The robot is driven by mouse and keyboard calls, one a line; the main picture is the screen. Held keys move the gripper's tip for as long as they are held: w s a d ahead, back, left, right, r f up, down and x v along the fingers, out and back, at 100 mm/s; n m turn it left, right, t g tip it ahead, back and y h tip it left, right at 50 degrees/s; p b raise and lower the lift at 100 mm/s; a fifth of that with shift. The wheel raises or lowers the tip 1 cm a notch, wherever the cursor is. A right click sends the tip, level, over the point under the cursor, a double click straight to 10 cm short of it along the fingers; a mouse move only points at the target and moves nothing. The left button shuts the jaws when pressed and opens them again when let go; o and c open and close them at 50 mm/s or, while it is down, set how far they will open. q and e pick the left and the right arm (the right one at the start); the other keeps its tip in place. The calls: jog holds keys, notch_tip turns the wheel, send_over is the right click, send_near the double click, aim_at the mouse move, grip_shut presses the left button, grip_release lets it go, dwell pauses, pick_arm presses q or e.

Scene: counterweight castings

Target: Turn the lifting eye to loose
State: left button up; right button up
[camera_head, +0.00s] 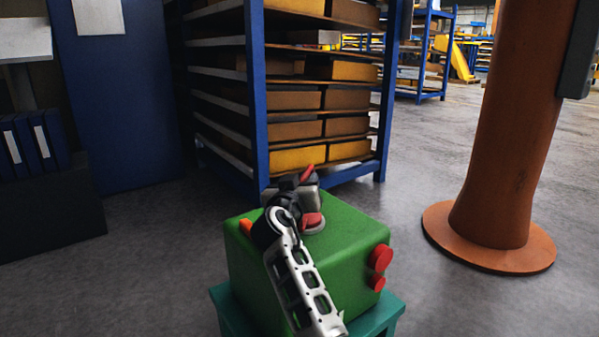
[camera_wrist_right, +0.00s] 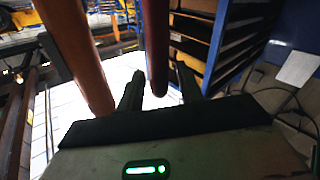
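A green casting (camera_head: 345,235) sits on a teal stand (camera_head: 378,318). On its top is the red lifting eye (camera_head: 313,221) on a pale round base, partly hidden by my right gripper (camera_head: 305,185). A bit of red also shows above the gripper. In the right wrist view a dark red bar (camera_wrist_right: 157,45), seemingly part of the eye, runs between the two fingers of the right gripper (camera_wrist_right: 160,82). The fingers stand apart, with a gap visible on each side of the bar. Whether the eye is tight or loose cannot be told. My left gripper is not in view.
Red knobs (camera_head: 380,258) stick out of the casting's right side, and an orange piece (camera_head: 246,228) shows at its left. A blue rack (camera_head: 257,110) with boxes stands close behind. An orange column (camera_head: 505,130) stands to the right. Floor between is clear.

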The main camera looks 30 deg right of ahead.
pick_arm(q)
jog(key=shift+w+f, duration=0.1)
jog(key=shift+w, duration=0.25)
pick_arm(e)
jog(key=shift+x, duration=0.9)
jog(key=shift+c, duration=0.4)
grip_shut()
pick_arm(q)
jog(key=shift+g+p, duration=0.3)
jog(key=shift+p, duration=0.15)
pick_arm(e)
jog(key=shift+r, duration=0.15)
